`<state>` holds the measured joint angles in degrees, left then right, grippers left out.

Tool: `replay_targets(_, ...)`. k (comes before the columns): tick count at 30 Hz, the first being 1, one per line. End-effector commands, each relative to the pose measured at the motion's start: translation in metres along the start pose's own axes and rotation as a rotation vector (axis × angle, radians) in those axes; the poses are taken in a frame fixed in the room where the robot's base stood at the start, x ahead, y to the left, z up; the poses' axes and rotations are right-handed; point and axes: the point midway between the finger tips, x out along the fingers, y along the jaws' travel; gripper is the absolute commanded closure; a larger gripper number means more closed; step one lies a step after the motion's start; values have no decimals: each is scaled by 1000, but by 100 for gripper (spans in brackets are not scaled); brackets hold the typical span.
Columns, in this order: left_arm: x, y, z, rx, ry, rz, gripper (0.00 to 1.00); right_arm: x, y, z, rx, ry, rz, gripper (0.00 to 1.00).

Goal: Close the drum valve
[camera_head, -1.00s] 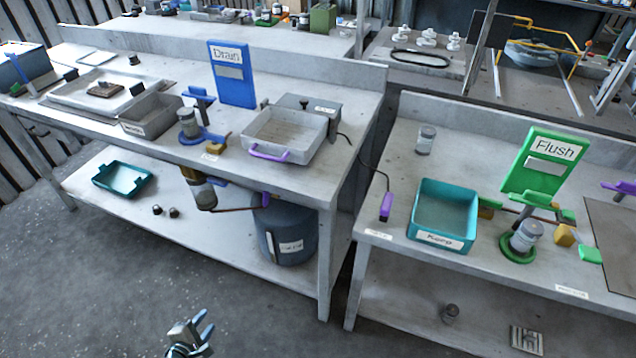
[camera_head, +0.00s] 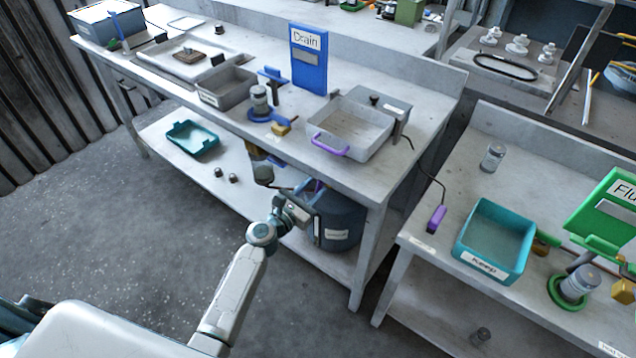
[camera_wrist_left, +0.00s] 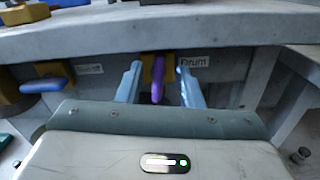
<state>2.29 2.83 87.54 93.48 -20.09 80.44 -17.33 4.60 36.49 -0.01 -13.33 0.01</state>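In the left wrist view, a purple valve lever (camera_wrist_left: 158,80) hangs down in front of a yellow valve body under the bench edge, beside a label reading "Drum" (camera_wrist_left: 194,62). My left gripper (camera_wrist_left: 160,84) is open. Its two light blue fingers stand on either side of the lever, with a visible gap to each. In the head view, my left gripper (camera_head: 298,211) is under the front edge of the Drain bench, in front of the dark blue drum (camera_head: 340,218). A bit of purple (camera_head: 318,187) shows behind it; the rest of the valve is hidden. My right gripper is not in view.
In the left wrist view, another valve with a blue lever (camera_wrist_left: 42,86) is to the left. The bench edge (camera_wrist_left: 200,32) runs just above the fingers. In the head view, the bench leg (camera_head: 368,258) stands right of the drum. A grey tray (camera_head: 350,128) sits above.

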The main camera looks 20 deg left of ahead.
Motion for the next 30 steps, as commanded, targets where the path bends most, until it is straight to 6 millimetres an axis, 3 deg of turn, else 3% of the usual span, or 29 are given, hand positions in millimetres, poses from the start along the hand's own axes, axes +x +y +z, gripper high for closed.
replay_targets(6,21,0,0,1,1,0,66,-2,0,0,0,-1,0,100)
replay_targets(15,24,0,-1,1,1,0,66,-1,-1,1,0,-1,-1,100)
replay_targets(16,24,0,-1,1,1,0,68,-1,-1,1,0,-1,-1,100)
replay_targets(21,24,0,-1,1,1,0,100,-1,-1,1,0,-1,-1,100)
replay_targets(30,23,0,-1,18,1,0,100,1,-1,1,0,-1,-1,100)
